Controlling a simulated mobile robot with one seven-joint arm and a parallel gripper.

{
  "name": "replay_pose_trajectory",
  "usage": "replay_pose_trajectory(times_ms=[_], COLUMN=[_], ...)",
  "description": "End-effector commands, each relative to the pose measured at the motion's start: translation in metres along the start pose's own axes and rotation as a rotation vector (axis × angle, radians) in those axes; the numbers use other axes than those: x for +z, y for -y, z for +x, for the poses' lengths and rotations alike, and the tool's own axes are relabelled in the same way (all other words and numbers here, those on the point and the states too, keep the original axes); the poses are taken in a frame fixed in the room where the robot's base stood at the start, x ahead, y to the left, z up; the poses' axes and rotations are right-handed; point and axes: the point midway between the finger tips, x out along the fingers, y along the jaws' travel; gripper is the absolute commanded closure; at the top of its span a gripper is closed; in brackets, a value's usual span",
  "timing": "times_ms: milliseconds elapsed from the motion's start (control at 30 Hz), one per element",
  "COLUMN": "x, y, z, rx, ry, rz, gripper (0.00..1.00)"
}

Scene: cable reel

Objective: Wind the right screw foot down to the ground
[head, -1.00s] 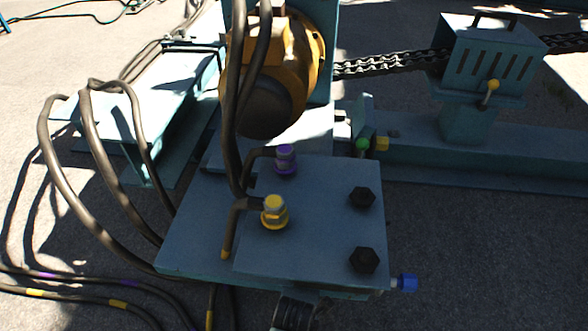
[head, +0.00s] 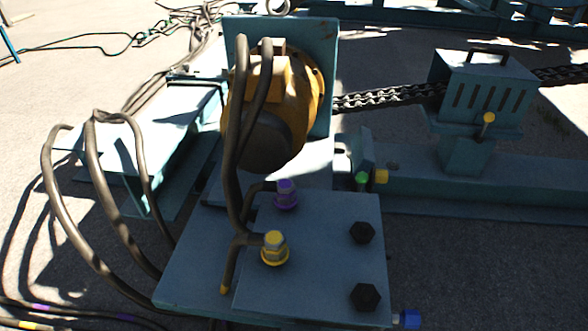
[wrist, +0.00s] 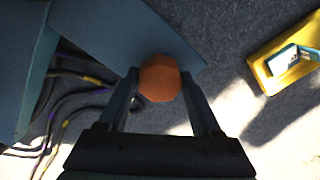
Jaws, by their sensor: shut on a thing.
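In the wrist view my gripper (wrist: 160,80) has one finger on each side of an orange-brown, many-sided screw head (wrist: 160,78) and is shut on it. The head sits beside the edge of a blue-green steel plate (wrist: 165,35). The screw's shaft, its foot and the gap to the ground are hidden beneath the head. Neither my gripper nor this screw head shows in the head view.
A yellow object with a blue-and-white part (wrist: 285,55) lies at the right of the wrist view. Dark hoses (wrist: 70,105) run at the left. The head view shows a yellow motor (head: 275,110), a bolted plate (head: 320,245) and a chain (head: 390,98) leading to a slotted box (head: 485,85).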

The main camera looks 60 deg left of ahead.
Motion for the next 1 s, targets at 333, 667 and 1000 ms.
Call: replay_pose_trajectory(times_ms=[333, 667, 1000], x=[0.0005, 0.0012, 0.0011], y=[0.0012, 0.0011, 0.0014], z=[-0.0055, -0.0043, -0.0029], rx=[-0.002, -0.002, -0.003], ry=[-0.001, 0.001, 0.001], rz=[0.271, 0.585, 0.907], gripper=[0.9, 0.9, 0.9])
